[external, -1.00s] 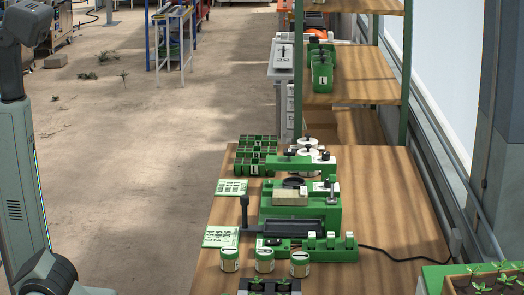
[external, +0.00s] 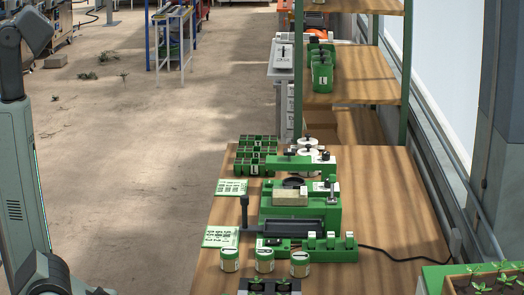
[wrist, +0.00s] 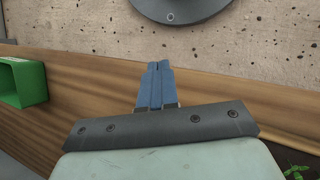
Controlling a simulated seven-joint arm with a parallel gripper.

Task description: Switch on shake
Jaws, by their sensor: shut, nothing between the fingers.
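The green seeder machine (external: 268,215) stands on the wooden bench in the external view, with a beige block on it and a dark tray at its front. A green strip (external: 300,252) along its front carries several small white-capped switches (external: 331,237). Their labels are too small to read, so I cannot tell which is shake. My gripper (wrist: 158,66) shows in the wrist view with its blue fingers together and nothing between them. It is outside the external view, which shows only my arm links at the left. No switch shows in the wrist view.
Three green-and-white jars (external: 264,260) and a dark seedling tray (external: 269,287) stand before the strip. A dark lever (external: 244,205) rises at the machine's left. The wrist view shows a green open box (wrist: 22,82), a wooden edge (wrist: 85,85) and a dark round disc (wrist: 180,8).

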